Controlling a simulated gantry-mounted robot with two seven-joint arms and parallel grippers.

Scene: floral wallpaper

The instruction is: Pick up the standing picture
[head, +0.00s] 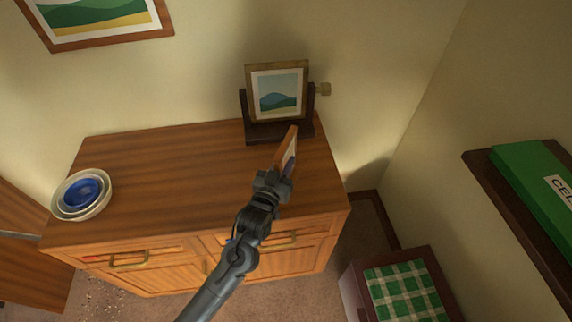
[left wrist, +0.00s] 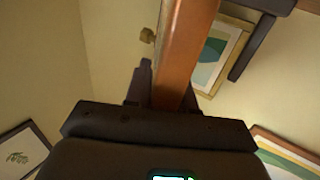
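A small picture with an orange-brown wooden frame (head: 289,150) is seen nearly edge-on at my left gripper (head: 276,178). In the left wrist view the frame's edge (left wrist: 185,50) runs down between the fingers of the left gripper (left wrist: 165,90), which is shut on it. The picture is tilted and appears to be above the cabinet top; the gap below it is hard to judge. Its face is mostly turned away. My right gripper is not in view.
Nested bowls (head: 82,194) sit at the left of the wooden cabinet (head: 170,180). A shelf (head: 500,185) with a green box (head: 530,180) is at right.

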